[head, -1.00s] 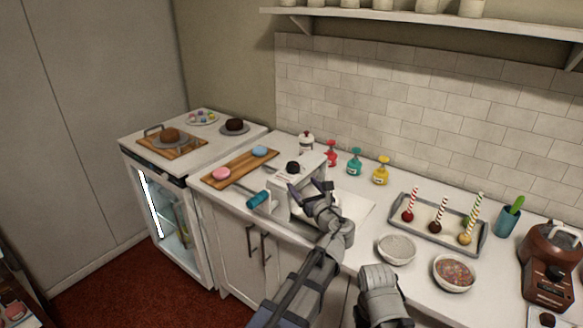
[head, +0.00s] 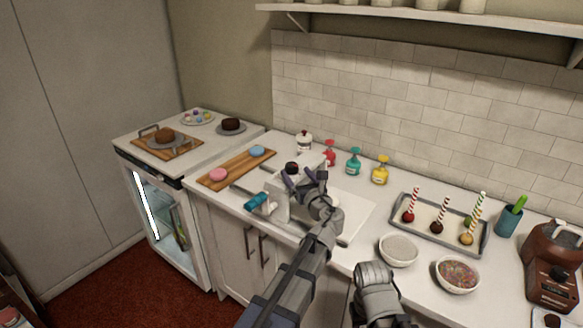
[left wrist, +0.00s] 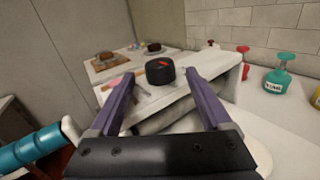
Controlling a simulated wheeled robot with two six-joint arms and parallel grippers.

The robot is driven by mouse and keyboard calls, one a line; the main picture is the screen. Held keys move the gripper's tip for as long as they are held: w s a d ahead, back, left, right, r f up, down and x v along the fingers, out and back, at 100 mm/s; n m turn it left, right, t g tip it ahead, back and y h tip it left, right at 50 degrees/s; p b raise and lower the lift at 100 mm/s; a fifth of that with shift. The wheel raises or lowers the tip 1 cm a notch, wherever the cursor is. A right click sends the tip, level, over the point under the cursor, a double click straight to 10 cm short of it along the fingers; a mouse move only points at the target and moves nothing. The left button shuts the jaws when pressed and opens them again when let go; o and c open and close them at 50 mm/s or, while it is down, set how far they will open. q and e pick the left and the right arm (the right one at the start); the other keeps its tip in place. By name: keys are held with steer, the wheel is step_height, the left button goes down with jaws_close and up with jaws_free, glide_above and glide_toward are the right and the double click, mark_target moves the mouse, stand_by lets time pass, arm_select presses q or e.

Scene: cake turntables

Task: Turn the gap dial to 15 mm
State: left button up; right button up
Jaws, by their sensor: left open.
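The gap dial is a black round knob (head: 291,167) on top of a white machine (head: 281,205) with a teal crank handle (head: 257,201). In the left wrist view the knob (left wrist: 160,71) has a red mark on its top and sits just beyond and between the fingertips. Its scale numbers cannot be read. My left gripper (head: 306,178) is open and empty, its purple fingers just in front of the knob, apparently not touching it. The left wrist view also shows the open fingers (left wrist: 159,78). My right gripper is not in view.
A wooden board (head: 236,167) with pink and blue cakes lies left of the machine. Red, teal (head: 353,162) and yellow bottles stand behind. A cake-pop tray (head: 412,244) and two bowls (head: 398,262) are on the right. Some counter right of the machine is free.

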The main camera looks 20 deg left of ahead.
mark_target(294, 170)
arm_select(q)
steer(key=x, duration=0.5)
steer(key=shift+c, duration=0.3)
jaws_close()
stand_by(0.4)
